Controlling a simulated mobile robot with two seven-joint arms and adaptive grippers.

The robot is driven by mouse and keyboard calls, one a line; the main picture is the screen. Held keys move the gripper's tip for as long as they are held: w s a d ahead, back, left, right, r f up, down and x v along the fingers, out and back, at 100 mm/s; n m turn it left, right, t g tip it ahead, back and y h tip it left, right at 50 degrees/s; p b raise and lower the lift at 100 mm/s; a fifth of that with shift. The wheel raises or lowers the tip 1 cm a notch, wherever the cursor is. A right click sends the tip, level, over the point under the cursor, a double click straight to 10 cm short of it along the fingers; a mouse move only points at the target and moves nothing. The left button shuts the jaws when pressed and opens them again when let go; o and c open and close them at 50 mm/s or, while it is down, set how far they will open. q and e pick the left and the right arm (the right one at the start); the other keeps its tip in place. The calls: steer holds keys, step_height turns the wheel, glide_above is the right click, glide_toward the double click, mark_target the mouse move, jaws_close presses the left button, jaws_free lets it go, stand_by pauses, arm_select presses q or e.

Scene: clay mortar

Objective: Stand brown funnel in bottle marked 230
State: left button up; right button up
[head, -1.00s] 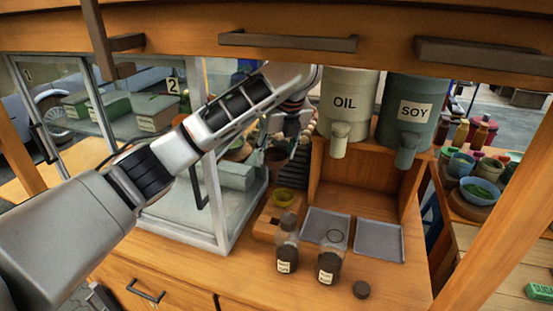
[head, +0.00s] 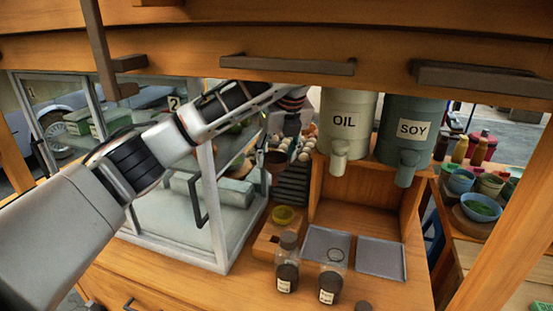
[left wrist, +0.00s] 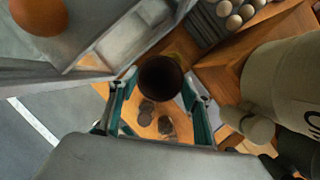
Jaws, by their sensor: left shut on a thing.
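My left gripper (head: 279,148) is shut on the brown funnel (head: 276,162) and holds it above the counter, in front of the glass case. In the left wrist view the funnel (left wrist: 160,77) shows as a dark round mouth between the fingers (left wrist: 158,90). Two clear bottles with dark contents and pale labels stand on the counter: a left bottle (head: 287,265) and a right bottle (head: 330,278). Their labels are too small to read, so I cannot tell which is marked 230. The funnel is apart from both, above and to their left. My right gripper is not in view.
Grey trays (head: 380,258) lie to the right. The OIL (head: 345,120) and SOY (head: 411,128) dispensers overhang the back. The glass case (head: 222,225) stands at left.

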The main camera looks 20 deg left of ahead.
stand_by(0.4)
arm_select(q)
steer(key=shift+s+d+f+m+h, duration=0.1)
steer(key=shift+s+d+m+h, duration=0.2)
steer(key=shift+d+m, duration=0.25)
steer(key=s+d+f+m+g+h, duration=0.1)
steer(key=s+d+f+m+h, duration=0.1)
steer(key=s+d+m, duration=0.3)
steer(key=s+d+f+m+g+h, duration=0.2)
steer(key=d+m, duration=0.9)
steer(key=m, duration=0.6)
steer(key=shift+s+f+m+h+b, duration=0.35)
steer(key=shift+s+f+h+b, duration=0.1)
steer(key=shift+s+h, duration=1.1)
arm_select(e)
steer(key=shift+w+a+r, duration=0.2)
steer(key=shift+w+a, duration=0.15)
arm_select(q)
steer(key=shift+s, duration=0.1)
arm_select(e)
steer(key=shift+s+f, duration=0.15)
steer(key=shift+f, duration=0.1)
